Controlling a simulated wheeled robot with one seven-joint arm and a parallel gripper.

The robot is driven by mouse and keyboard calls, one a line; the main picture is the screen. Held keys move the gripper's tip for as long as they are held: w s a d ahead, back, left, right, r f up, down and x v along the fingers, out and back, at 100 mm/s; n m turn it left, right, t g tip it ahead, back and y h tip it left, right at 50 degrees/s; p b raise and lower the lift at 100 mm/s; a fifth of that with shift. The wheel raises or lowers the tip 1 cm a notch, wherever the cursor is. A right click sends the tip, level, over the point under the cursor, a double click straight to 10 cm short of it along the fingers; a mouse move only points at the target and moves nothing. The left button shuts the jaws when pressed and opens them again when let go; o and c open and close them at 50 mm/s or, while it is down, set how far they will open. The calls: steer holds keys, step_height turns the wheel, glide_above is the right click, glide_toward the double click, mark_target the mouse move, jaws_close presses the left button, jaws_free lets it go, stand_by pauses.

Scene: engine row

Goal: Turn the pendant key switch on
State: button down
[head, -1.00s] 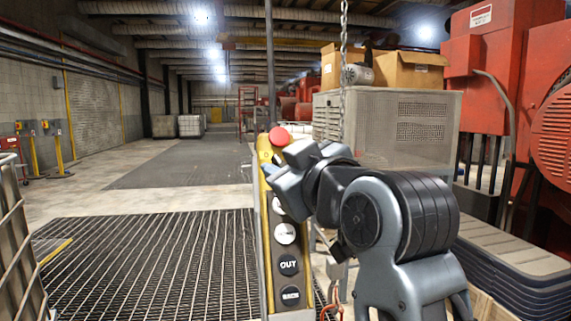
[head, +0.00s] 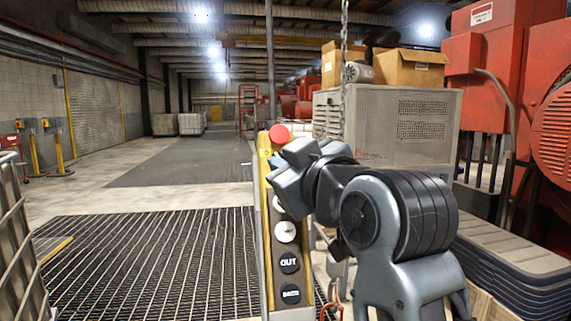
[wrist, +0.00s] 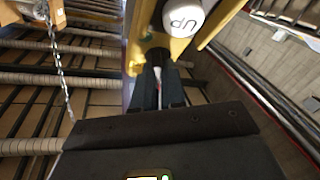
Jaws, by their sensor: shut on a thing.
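The pendant (head: 267,230) is a tall yellow box with a dark front face, hanging upright in the head view. A red mushroom button (head: 279,135) tops it, and round buttons run down its face, one marked OUT. My gripper (wrist: 159,82) is at the upper part of the pendant, just beside the white UP button (wrist: 183,17) in the wrist view. Its two dark fingers are shut on a thin pale piece, which looks like the key (wrist: 157,73). The fingers hide most of the key and the switch, so its turn position cannot be read.
A grey cabinet (head: 425,125) with cardboard boxes (head: 409,70) stands behind my arm. Red machines (head: 550,130) are at right. A wire cage (head: 18,240) is at near left. The floor grating (head: 140,260) left of the pendant is clear.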

steer(key=shift+a+m, duration=0.1)
steer(key=shift+m, duration=0.4)
steer(key=m+t+h, duration=0.1)
steer(key=m, duration=0.1)
steer(key=shift+a+m+h, duration=0.1)
steer(key=shift+m+h, duration=0.2)
steer(key=m+h, duration=0.1)
steer(key=m, duration=0.1)
steer(key=m+t+h, duration=0.1)
steer(key=m, duration=0.2)
steer(key=shift+s+a+f+h, duration=0.1)
steer(key=shift+h, duration=0.2)
steer(key=m+h+b, duration=0.1)
steer(key=m+h, duration=0.1)
steer(key=m, duration=0.1)
steer(key=m+h+b, duration=0.1)
steer(key=m+h, duration=0.1)
steer(key=m, duration=0.2)
steer(key=shift+m, duration=0.4)
steer(key=c, duration=1.2)
jaws_free()
